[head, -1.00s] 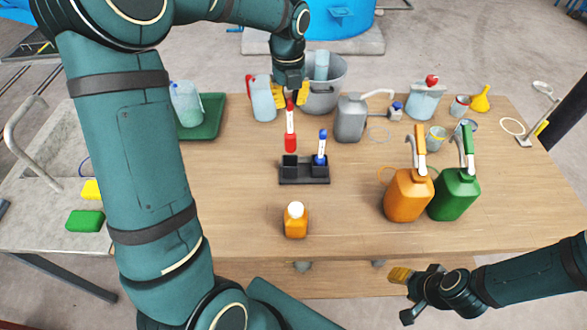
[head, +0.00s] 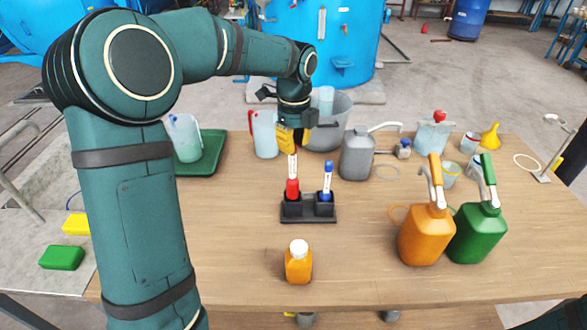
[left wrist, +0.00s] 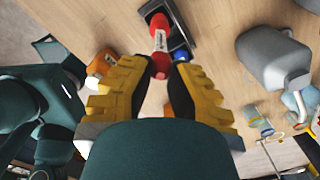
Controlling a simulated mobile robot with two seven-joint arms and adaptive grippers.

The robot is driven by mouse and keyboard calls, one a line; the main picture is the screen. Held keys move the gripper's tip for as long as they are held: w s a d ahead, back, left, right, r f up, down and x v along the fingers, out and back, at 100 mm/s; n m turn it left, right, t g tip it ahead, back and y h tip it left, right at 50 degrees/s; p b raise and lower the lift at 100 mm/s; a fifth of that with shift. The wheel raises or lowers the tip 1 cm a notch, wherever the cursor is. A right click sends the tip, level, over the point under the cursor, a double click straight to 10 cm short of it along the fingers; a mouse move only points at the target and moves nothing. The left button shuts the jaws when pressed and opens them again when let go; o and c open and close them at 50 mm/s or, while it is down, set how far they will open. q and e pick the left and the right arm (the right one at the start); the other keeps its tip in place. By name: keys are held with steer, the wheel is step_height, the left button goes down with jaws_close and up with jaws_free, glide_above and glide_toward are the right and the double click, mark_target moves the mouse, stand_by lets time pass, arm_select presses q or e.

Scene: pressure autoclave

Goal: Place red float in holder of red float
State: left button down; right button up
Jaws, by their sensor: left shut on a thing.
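The red float (head: 292,188) is upright, with a red bulb at the bottom and a white stem. Its bulb is at the left compartment of the black holder (head: 308,218); its lower end is hidden by the rim, so I cannot tell how deep it sits. My left gripper (head: 291,147) is shut on the top of the stem, above the holder. In the left wrist view the float's red top (left wrist: 160,66) is between the yellow fingers, with the holder (left wrist: 182,28) beyond. A blue float (head: 326,182) stands in the right compartment. My right gripper is not in view.
An orange bottle (head: 298,263) stands in front of the holder. A grey can (head: 357,155) and a grey bucket (head: 331,131) are behind it. Orange (head: 424,238) and green (head: 476,235) jugs stand to the right. The table front is mostly clear.

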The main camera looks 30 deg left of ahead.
mark_target(294, 155)
arm_select(q)
steer(key=shift+f+b, duration=0.5)
steer(key=shift+f, duration=2.15)
steer(key=c, duration=1)
jaws_free()
steer(key=shift+c, duration=0.2)
step_height(294, 155, up, 12)
steer(key=shift+d+r+p, duration=0.1)
steer(key=shift+p, duration=1.15)
